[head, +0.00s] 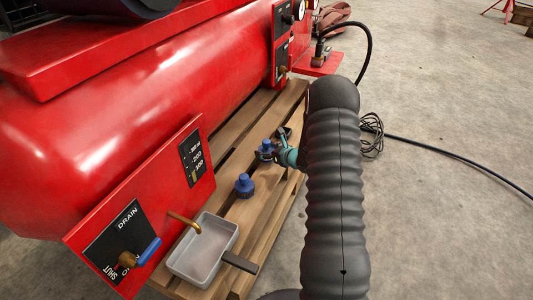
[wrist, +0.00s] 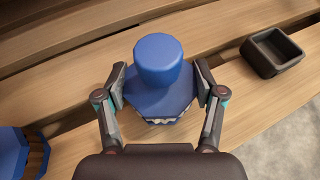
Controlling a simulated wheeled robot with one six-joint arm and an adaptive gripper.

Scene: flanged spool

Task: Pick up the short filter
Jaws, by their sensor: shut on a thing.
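A blue filter (wrist: 158,88) with a round knob on top, a wider flange and a pale jagged band low down is between my two fingers in the wrist view. My gripper (wrist: 160,87) is shut on it, with a pad on each side of the flange. The same filter (head: 265,147) shows in the head view beside my teal-jointed gripper (head: 276,153). A second blue filter (head: 245,187) stands upright on the slats, nearer the drain tray; its edge shows in the wrist view (wrist: 14,152). I cannot tell whether the held filter is clear of the wood.
The wooden pallet (head: 272,205) lies along the red tank (head: 110,105). A grey tray (head: 203,252) with a handle sits below a brass drain pipe (head: 183,221). A small dark open box (wrist: 272,52) sits right of my gripper. A black hose (head: 450,152) lies on the floor.

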